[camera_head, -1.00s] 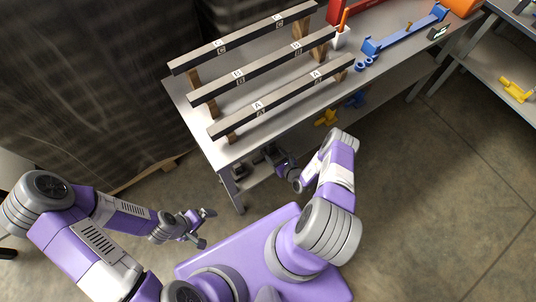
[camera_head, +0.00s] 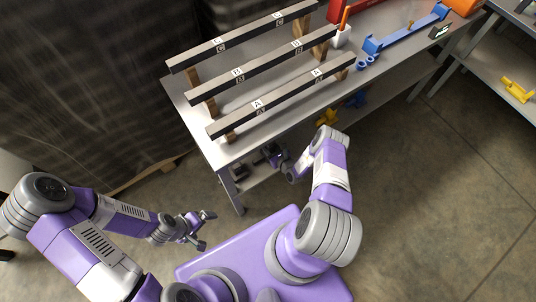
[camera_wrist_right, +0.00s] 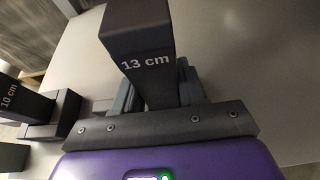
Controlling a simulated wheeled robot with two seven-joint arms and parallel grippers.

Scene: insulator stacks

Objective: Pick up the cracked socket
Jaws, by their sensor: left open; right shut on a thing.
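My right gripper (camera_head: 276,158) reaches under the table's front edge at the lower shelf in the head view. In the right wrist view it is shut on a dark square post labelled "13 cm" (camera_wrist_right: 142,50). A similar dark post labelled "10 cm" (camera_wrist_right: 22,100) stands on a dark base at the left of that view. My left gripper (camera_head: 206,230) is open and empty in front of the table. I cannot make out a cracked socket in either view.
The table (camera_head: 190,115) carries three dark labelled rails (camera_head: 262,70) on wooden supports. A blue fixture (camera_head: 405,32) and a white cup (camera_head: 341,38) stand to the right. Yellow (camera_head: 327,117) and blue (camera_head: 357,99) parts lie on the lower shelf. The floor at right is clear.

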